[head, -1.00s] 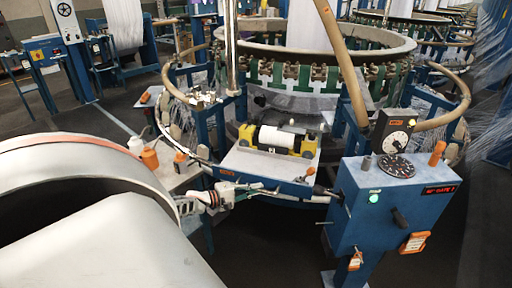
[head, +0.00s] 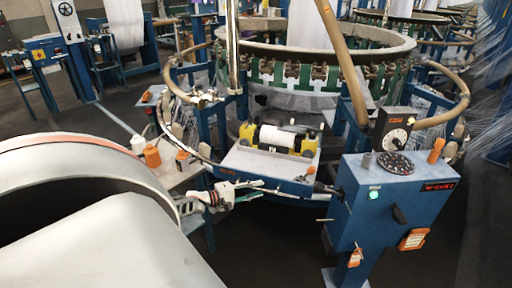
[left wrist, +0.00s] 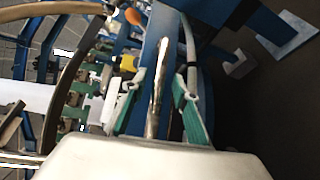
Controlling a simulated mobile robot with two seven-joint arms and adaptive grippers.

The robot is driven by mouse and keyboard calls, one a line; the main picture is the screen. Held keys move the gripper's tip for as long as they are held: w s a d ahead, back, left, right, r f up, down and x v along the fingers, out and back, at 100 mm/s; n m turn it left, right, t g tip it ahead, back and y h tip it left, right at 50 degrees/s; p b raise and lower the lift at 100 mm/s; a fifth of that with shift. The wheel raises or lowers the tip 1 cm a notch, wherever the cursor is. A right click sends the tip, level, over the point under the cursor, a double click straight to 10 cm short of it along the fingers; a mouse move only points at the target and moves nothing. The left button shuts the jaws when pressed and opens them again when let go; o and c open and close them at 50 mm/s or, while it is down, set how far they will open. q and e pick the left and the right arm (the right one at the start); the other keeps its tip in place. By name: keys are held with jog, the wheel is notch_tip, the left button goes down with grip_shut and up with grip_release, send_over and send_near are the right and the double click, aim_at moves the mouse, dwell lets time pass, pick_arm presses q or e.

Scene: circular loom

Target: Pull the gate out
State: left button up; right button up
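The gate appears to be the blue-edged panel (head: 262,181) at the front of the circular loom, with an orange knob (head: 310,171) at its right end. A shiny metal bar (left wrist: 157,85) runs along its blue face in the left wrist view. My left gripper (head: 274,189) is at the front of this panel. In the left wrist view its two green-padded fingers (left wrist: 160,108) are apart, one on each side of the bar. Contact with the bar cannot be told. My right gripper is not in view.
A blue control box (head: 384,209) with dials and a green light stands right of the panel. A white roll (head: 278,136) on yellow stands sits behind it. Dark floor in front is clear.

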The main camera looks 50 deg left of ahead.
pick_arm(q)
jog(key=v, duration=1.2)
jog(key=shift+f, duration=0.1)
dwell(0.4)
